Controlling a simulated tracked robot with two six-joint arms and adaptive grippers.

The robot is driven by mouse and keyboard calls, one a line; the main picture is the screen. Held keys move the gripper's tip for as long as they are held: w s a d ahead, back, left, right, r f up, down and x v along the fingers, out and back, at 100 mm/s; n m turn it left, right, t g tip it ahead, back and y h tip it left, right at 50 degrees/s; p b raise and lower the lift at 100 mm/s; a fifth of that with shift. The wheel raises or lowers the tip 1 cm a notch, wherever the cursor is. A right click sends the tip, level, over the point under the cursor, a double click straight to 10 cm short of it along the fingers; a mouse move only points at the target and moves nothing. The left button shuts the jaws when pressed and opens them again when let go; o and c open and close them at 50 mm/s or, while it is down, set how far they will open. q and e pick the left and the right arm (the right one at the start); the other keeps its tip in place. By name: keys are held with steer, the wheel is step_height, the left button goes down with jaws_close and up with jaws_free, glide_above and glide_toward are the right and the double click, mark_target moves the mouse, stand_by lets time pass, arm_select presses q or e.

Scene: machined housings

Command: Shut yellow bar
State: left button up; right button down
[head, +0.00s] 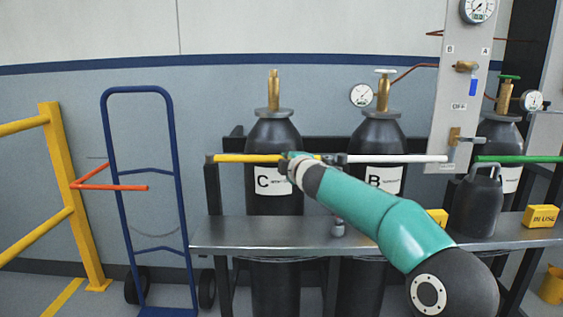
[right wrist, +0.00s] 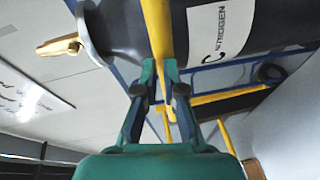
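The yellow bar (head: 245,158) runs level across the front of the black cylinder marked C (head: 274,136), from a post at its left to near the rack's middle post. In the right wrist view, the yellow bar (right wrist: 157,30) passes between the fingertips of my right gripper (right wrist: 161,68), with a fingertip against each side. My right gripper (head: 288,161) looks shut on the bar near its middle in the head view, where the wrist hides part of it. My left gripper is not in view.
A white bar (head: 400,158) crosses cylinder B and a green bar (head: 515,159) crosses the right cylinder. A steel shelf (head: 270,233) lies below the bars. A blue hand truck (head: 109,150), red bar (head: 110,187) and yellow railing (head: 62,150) stand at the left.

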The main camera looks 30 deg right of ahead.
steer(key=shift+d, duration=0.25)
